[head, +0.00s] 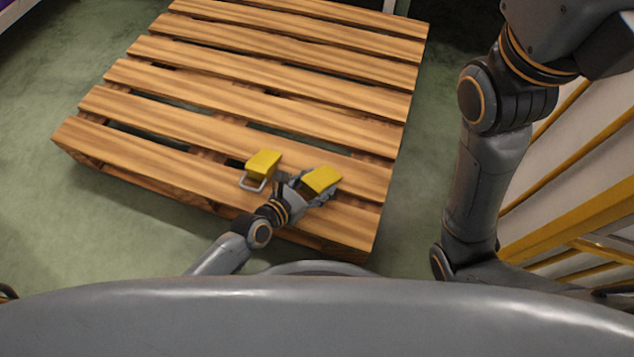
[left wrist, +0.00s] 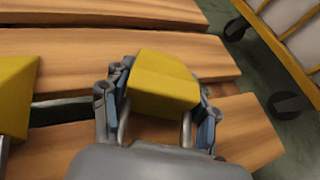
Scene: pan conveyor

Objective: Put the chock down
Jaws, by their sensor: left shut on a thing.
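A yellow chock (head: 322,180) with a metal handle is held in my left gripper (head: 306,187), low over the near right part of the wooden pallet. In the left wrist view the chock (left wrist: 162,82) sits between the two fingers of the gripper (left wrist: 158,112), which are shut on it. I cannot tell whether its underside touches the boards. A second yellow chock (head: 264,163) with a grey loop handle rests on the pallet just left of the gripper. It also shows at the left edge of the left wrist view (left wrist: 14,95). My right gripper is out of view.
The slatted wooden pallet (head: 265,88) lies on a green floor (head: 60,220), its other boards bare. Gaps run between the boards. A yellow-framed cart (head: 575,215) on wheels (left wrist: 290,104) stands to the right of the pallet.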

